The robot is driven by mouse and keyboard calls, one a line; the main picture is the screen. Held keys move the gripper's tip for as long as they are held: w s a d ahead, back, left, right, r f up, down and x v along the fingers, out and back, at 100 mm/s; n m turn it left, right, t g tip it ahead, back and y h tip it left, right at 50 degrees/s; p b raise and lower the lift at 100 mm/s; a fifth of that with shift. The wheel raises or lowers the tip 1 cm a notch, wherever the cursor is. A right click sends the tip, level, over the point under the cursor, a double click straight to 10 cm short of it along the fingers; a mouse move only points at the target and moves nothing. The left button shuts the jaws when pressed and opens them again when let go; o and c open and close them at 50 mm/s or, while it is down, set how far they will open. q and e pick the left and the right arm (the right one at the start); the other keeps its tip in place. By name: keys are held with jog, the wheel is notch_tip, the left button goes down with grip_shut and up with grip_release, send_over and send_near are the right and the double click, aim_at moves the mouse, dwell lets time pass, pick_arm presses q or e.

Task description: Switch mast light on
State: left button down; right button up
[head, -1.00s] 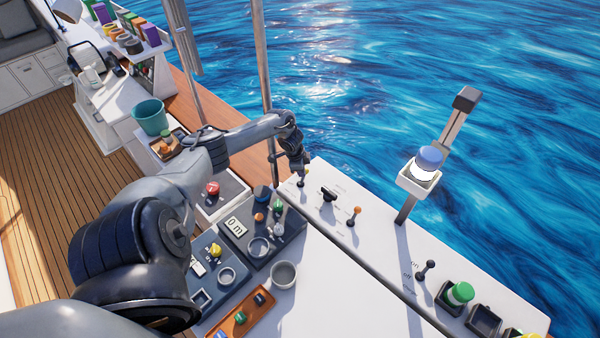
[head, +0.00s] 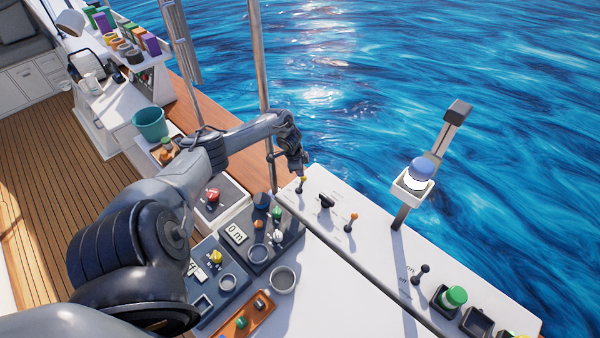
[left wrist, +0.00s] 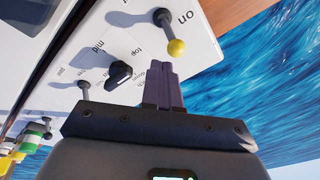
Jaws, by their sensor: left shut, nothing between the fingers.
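A white panel strip (head: 383,247) runs along the boat's side. At its far end stands a lever with a yellow ball tip (head: 303,180), also in the left wrist view (left wrist: 176,47), where it leans near the word "on". Beside it is a black rotary knob (head: 326,201) with "top" and "mid" labels, also in the left wrist view (left wrist: 120,75). My left gripper (head: 303,172) is shut and empty by the yellow lever. In the left wrist view, its fingertips (left wrist: 162,70) lie between knob and lever, below the yellow ball; contact is unclear. My right gripper is out of view.
An orange-tipped lever (head: 352,216) and a black lever (head: 422,271) stand farther along the panel. A blue-capped lamp (head: 420,171) rises on a post behind it. A dark control box (head: 246,251) and a grey cup (head: 281,280) sit in front.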

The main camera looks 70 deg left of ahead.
pick_arm(q)
jog(key=w+p+v, duration=0.1)
jog(key=p+v, duration=0.3)
jog(key=v, duration=0.2)
jog(key=shift+w+a+r, duration=0.2)
jog(key=shift+w+a, duration=0.15)
jog(key=shift+a, duration=0.15)
jog(key=w+d+f+m, duration=0.2)
jog(key=d+f, duration=0.2)
jog(key=d, duration=0.3)
jog(key=w+d+f+m, duration=0.1)
jog(key=w+d+f, duration=0.15)
jog(key=d, duration=0.55)
jog(key=s+d+f+m+t+p, duration=0.1)
jog(key=s+d+t, duration=0.1)
jog(key=d, duration=1.7)
jog(key=s+d+r+n, duration=0.2)
jog(key=s+d+r, duration=0.25)
jog(key=d, duration=0.45)
jog(key=s+d+r+n, duration=0.2)
jog(key=s+r, duration=0.2)
jog(key=r, duration=0.2)
jog(key=s+d+r+n+p, duration=0.1)
jog(key=s+d+r+n, duration=0.1)
jog(key=s+r, duration=0.3)
notch_tip(320, 180, up, 2)
jog(key=shift+d+r+g+h, duration=0.15)
jog(key=shift+d+g+h, duration=0.2)
jog(key=shift+d, duration=0.45)
